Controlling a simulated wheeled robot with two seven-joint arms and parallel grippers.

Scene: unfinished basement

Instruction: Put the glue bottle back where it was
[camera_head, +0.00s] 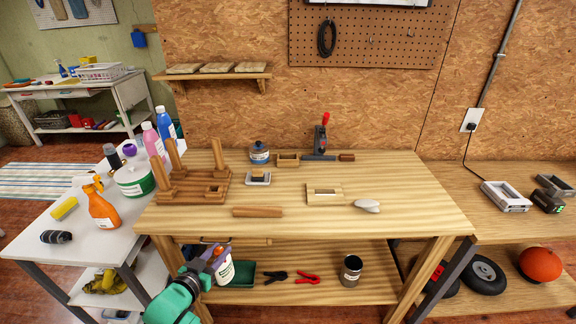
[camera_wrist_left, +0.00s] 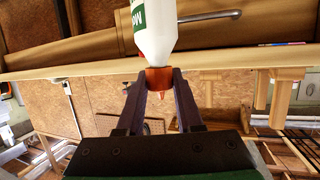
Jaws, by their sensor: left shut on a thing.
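The glue bottle (camera_head: 226,273) is white with a green label. In the head view it hangs roughly upright below my left gripper (camera_head: 216,253), in front of the workbench at the height of its lower shelf. In the left wrist view, my left gripper's two dark fingers are shut on the orange cap (camera_wrist_left: 159,76) of the glue bottle (camera_wrist_left: 153,28). The bottle's far side is hidden. I cannot tell whether its base touches anything. My right gripper is not in view.
The workbench top (camera_head: 400,205) holds wooden parts, a blue-lidded jar (camera_head: 259,153) and a clamp (camera_head: 320,140). The lower shelf (camera_head: 320,262) carries a green tray (camera_head: 243,281), red pliers (camera_head: 307,278) and a can (camera_head: 351,271). A white side table (camera_head: 80,238) stands left.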

